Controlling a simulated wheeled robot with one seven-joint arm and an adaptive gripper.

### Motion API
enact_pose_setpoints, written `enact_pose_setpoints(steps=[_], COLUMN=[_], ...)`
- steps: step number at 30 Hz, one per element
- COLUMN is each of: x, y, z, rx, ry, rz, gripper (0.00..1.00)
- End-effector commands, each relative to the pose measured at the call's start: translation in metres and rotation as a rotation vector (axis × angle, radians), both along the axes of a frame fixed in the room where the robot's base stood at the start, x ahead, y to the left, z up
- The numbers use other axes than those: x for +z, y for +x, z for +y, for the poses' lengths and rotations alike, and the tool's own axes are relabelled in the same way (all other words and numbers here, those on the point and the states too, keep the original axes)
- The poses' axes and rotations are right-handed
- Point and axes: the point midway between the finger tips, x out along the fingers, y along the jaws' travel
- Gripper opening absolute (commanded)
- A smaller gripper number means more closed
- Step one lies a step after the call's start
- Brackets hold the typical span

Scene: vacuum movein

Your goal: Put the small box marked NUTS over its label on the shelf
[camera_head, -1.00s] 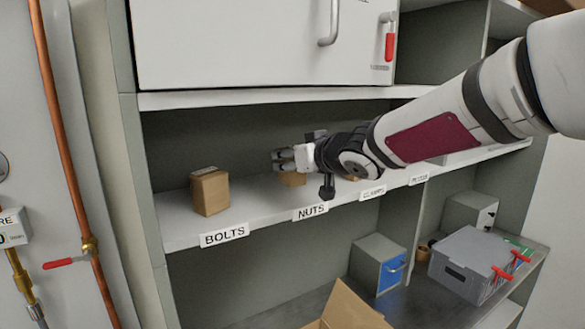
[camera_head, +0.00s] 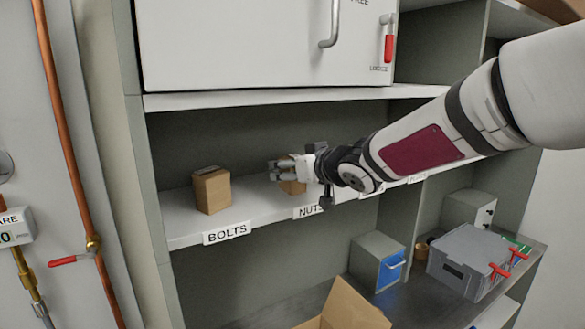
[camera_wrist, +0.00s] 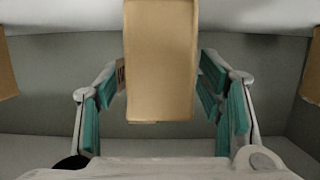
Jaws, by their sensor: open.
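A small tan box (camera_head: 292,187) stands on the shelf behind the NUTS label (camera_head: 308,211), partly hidden by my gripper. Any marking on it cannot be read. My gripper (camera_head: 276,170) is open at this box. In the wrist view, a tan box (camera_wrist: 160,60) lies between the two spread fingers (camera_wrist: 160,85), with a visible gap on each side. My arm reaches in from the right and covers part of the labels further right.
Another tan box (camera_head: 212,190) stands behind the BOLTS label (camera_head: 227,233). The white shelf board (camera_head: 185,228) lies under a closed white cabinet (camera_head: 240,45). Below are an open carton (camera_head: 345,308), a grey box with a blue front (camera_head: 378,262) and a grey case (camera_head: 468,262).

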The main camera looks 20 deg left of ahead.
Motion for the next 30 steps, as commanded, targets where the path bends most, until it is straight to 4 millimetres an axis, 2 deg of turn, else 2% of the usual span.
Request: enact_pose_setpoints(steps=[4, 7, 21, 30], x=[0.005, 0.008, 0.035, 0.039], y=[0.000, -0.006, -0.062, -0.074], z=[0.000, -0.009, -0.074, -0.087], rx=[0.000, -0.002, -0.003, -0.001], ry=[0.000, 0.001, -0.002, 0.000], rz=[-0.003, -0.002, -0.005, 0.000], gripper=[0.61, 0.61, 0.61, 0.61])
